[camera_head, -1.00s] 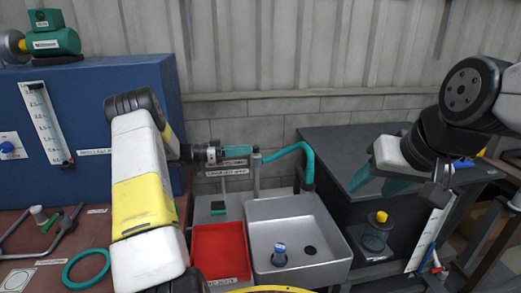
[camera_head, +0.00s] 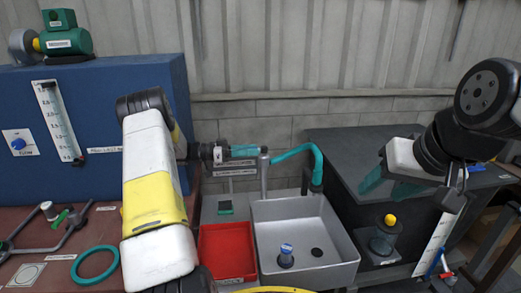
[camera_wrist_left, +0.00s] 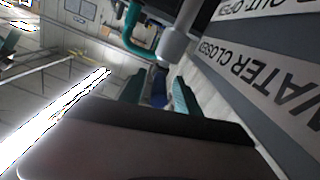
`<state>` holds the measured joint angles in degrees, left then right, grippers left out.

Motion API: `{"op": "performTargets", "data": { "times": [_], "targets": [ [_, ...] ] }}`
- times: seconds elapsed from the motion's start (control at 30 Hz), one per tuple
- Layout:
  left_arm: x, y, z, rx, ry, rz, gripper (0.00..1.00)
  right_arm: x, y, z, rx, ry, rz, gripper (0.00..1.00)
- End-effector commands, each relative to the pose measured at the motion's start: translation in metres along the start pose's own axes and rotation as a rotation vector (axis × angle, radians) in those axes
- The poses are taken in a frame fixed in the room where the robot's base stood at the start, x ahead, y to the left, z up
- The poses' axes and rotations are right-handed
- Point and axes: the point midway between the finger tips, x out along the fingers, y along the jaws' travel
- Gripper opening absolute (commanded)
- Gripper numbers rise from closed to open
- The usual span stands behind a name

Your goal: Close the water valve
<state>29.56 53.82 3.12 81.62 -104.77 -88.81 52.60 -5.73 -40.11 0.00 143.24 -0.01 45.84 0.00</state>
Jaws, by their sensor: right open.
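The teal faucet spout (camera_head: 298,153) curves over the sink beside a grey post (camera_head: 264,178). In the left wrist view the spout (camera_wrist_left: 135,35) is near the top, with a grey pipe end (camera_wrist_left: 174,44) beside it. A blue part (camera_wrist_left: 160,88), seemingly the valve handle, shows between the teal fingers of my left gripper (camera_wrist_left: 158,90), with gaps at its sides. The label "WATER CLOSED" (camera_wrist_left: 255,75) lies to the right. In the head view my left gripper (camera_head: 243,151) reaches the post from the left and hides the handle. My right gripper (camera_head: 385,183) is open and empty over the dark cabinet.
A grey sink (camera_head: 335,238) holds a small blue-topped object (camera_head: 286,256). A red tray (camera_head: 226,248) lies left of it. A blue panel box (camera_head: 95,110) stands at left, with a teal ring (camera_head: 95,263) before it. A yellow-capped jar (camera_head: 384,238) stands at right.

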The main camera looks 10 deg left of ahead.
Motion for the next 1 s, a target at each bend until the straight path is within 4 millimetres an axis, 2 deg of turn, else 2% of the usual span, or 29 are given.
{"op": "performTargets", "data": {
  "times": [0.3,0.4,0.6,1.0],
  "targets": [
    [-0.053,-0.001,0.001,0.001,0.0,-0.003,0.39,0.0,0.0,0.0,0.0,0.0,0.0,0.53],
    [-0.065,-0.001,0.0,0.001,0.0,-0.003,0.39,0.0,0.0,0.0,0.0,0.0,0.0,0.53],
    [-0.073,0.0,0.0,0.0,0.0,-0.001,0.39,0.0,0.0,0.0,0.0,0.0,0.0,0.53],
    [-0.073,0.0,0.0,0.0,0.0,-0.001,0.39,0.0,0.0,0.0,0.0,0.0,0.0,0.53]
  ]
}}
